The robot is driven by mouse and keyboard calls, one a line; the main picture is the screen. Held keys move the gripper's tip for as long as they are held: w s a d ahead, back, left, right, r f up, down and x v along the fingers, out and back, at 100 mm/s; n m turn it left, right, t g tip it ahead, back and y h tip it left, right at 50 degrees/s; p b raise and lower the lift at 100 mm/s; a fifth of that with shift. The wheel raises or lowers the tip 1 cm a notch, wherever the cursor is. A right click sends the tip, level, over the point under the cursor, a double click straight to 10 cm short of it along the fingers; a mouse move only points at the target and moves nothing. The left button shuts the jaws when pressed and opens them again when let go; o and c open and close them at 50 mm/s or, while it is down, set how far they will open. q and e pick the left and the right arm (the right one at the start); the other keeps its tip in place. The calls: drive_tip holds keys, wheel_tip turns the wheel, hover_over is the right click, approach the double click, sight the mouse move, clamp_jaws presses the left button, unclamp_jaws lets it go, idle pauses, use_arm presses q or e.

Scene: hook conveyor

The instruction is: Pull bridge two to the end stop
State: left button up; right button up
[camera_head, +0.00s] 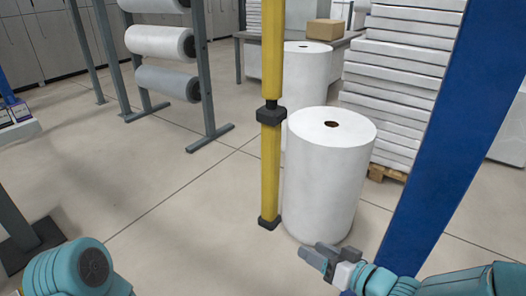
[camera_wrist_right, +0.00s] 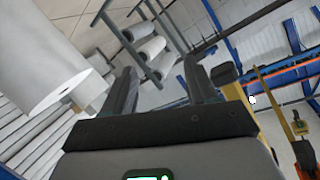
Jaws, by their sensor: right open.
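No label in these frames marks bridge two, and I cannot pick out the end stop. A yellow pole (camera_head: 271,160) with a dark collar and a dark lower end hangs upright in the head view, in front of a white roll. My right gripper (camera_head: 318,255) is low in the head view, right of and below the pole's end, apart from it. In the right wrist view its two dark fingers (camera_wrist_right: 160,75) are spread with nothing between them. A yellow part with a dark cap (camera_wrist_right: 225,74) shows just beyond the right finger there. My left gripper is out of view.
A large white roll (camera_head: 328,180) stands close behind my right gripper. A blue post (camera_head: 445,130) rises at right. A roll rack (camera_head: 202,75) stands at the back left. Orange hanging parts (camera_wrist_right: 300,130) and blue rails (camera_wrist_right: 275,70) show in the wrist view. The floor at centre left is clear.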

wheel_tip(320, 180, up, 16)
drive_tip(key=s+n+y+p, duration=0.2)
drive_tip(key=n+y, duration=0.1)
drive_tip(key=n, duration=0.1)
drive_tip(key=n+g+y+p, duration=0.1)
drive_tip(key=n+y+p, duration=0.1)
drive_tip(key=n, duration=0.2)
approach(263, 156)
drive_tip(key=x, duration=0.3)
drive_tip(key=w+f+p+x, duration=0.1)
drive_tip(key=x, duration=0.3)
drive_tip(key=d+p+x, duration=0.1)
drive_tip(key=x, duration=0.2)
drive_tip(key=shift+w+a+f, duration=0.15)
drive_tip(key=shift+w+a, duration=0.05)
drive_tip(key=shift+w, duration=0.05)
drive_tip(key=shift+w+a, duration=0.15)
drive_tip(key=shift+a, duration=0.25)
